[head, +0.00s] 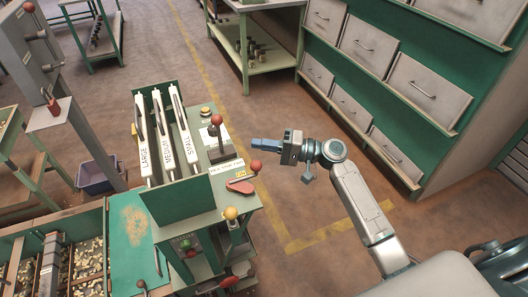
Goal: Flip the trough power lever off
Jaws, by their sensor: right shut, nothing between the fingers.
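My right gripper (264,145) reaches in from the right, shut and empty, pointing left beside the green machine (175,210). Just below its fingertips in the picture is a red-knobbed lever (255,166), rising from a red plate (241,186) with a small yellow label. The fingers appear apart from the knob. Another red-knobbed lever (216,122) stands upright farther back on the machine. A yellow-knobbed lever (231,214) is at its front. The label writing is too small to show which lever is the trough power lever. My left gripper is not in view.
White panels marked LARGE, MEDIUM and SMALL (185,125) stand in the machine. A trough of nuts (88,262) lies at lower left. A grey cabinet (30,50) stands upper left. Green shelving with drawers (420,90) bounds the right. Floor between is clear.

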